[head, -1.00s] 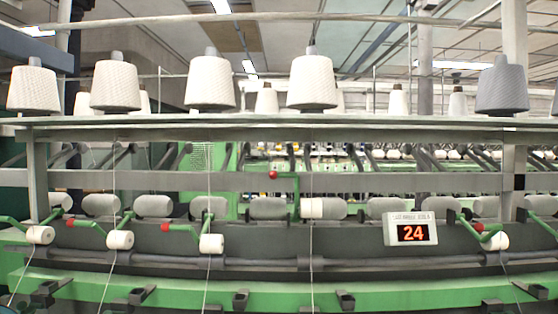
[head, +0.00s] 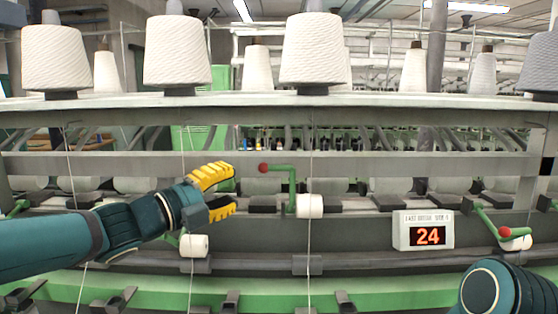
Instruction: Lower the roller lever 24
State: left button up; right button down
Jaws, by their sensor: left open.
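The raised green roller lever (head: 292,185) stands upright in the middle of the head view, with its top bent left to a red ball (head: 263,168). A white roller (head: 310,206) sits at its lower end. A sign (head: 424,230) showing 24 in red is on the machine to the right of the lever. My left gripper (head: 235,190), with yellow fingers, is open and empty. In the picture it is just left of the red ball, apart from it. My right arm shows only as a link at the lower right; its gripper is out of view.
Other green levers hang lower, such as the one at right (head: 490,222) with its red ball. Another white roller (head: 194,245) is below my left gripper. Large yarn cones (head: 310,55) stand on the shelf (head: 400,101) above. Thin threads run down in front of the machine.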

aim_at(275, 169)
pick_arm(q)
jog(key=p+x, duration=0.1)
jog(key=x, duration=1.2)
jog(key=shift+d+r+p, duration=0.15)
jog(key=shift+d+p, duration=0.15)
jog(key=shift+a, duration=0.1)
grip_shut()
